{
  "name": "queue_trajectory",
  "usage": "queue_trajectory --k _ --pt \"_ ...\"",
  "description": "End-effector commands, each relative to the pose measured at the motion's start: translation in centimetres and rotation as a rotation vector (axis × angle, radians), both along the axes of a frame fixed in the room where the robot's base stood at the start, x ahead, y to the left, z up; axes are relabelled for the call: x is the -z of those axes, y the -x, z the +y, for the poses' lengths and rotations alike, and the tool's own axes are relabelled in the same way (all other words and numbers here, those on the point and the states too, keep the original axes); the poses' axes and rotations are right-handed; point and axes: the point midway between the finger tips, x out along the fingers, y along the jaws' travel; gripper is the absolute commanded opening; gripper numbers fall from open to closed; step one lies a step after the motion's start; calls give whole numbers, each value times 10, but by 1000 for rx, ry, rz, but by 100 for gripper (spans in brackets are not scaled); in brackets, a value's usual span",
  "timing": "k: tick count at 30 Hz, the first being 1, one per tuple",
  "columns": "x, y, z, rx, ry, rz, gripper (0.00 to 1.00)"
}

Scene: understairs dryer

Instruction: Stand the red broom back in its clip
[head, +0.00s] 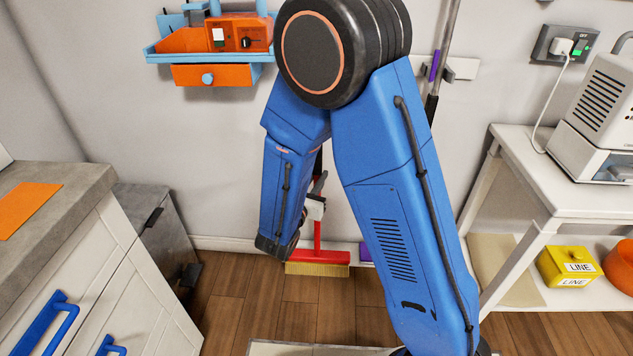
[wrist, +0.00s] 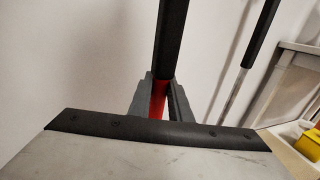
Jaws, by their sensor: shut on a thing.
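The red broom (head: 319,258) shows behind my arm in the head view, its red head low near the wall with pale yellow bristles downward. I cannot tell whether the bristles touch the floor. My gripper (head: 316,207) is shut on its handle. In the wrist view my gripper (wrist: 160,92) has its grey jaws on either side of the broom (wrist: 171,40), where the black upper handle meets red. The handle looks near upright. A pale wall rail (head: 462,68) carries a purple-marked holder (head: 435,66) and a grey clip (head: 449,72). My arm hides the rail's left part.
A grey pole (head: 446,38) with a black grip stands at the rail; it also shows in the wrist view (wrist: 262,40). A white shelf table (head: 560,180) stands right, a cabinet (head: 100,270) left. An orange wall shelf (head: 212,45) hangs upper left. Wooden floor between is mostly clear.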

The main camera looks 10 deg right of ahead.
Motion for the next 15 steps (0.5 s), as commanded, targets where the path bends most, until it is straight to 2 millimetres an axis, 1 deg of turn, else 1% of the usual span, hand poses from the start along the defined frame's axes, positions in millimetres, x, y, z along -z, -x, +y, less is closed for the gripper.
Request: queue_trajectory --k 3,15 --pt "2 -13 -4 2 0 -2 0" --pt "10 -52 -17 1 -1 -2 0"
